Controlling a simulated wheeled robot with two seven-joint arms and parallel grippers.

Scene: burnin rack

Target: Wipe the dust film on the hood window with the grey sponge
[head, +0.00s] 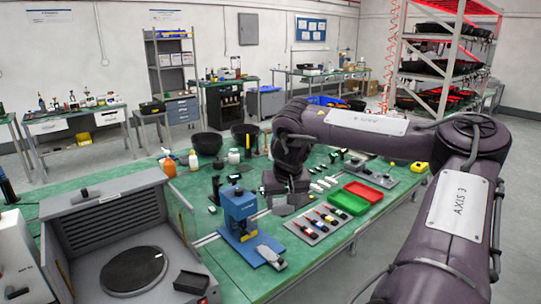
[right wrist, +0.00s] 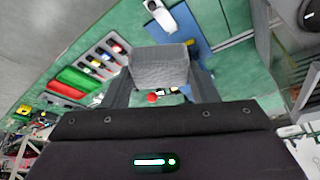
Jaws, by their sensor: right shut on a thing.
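My right gripper (head: 285,200) hangs over the green bench, to the right of the blue press. In the right wrist view the right gripper (right wrist: 160,82) is shut on the grey sponge (right wrist: 160,60), a block held between the two fingers. In the head view the sponge is hard to tell from the gripper. The grey hood (head: 62,228) stands at the lower left, well apart from the sponge, with a slatted back and a round black plate inside. I cannot make out its window or a dust film. My left gripper is not in view.
The blue press (head: 238,208) stands between the hood and my right gripper. A grey tray (head: 304,236) of coloured tools, a green bin (head: 341,203) and a red bin (head: 369,188) lie to the right. Bottles and black bowls (head: 207,143) stand farther back.

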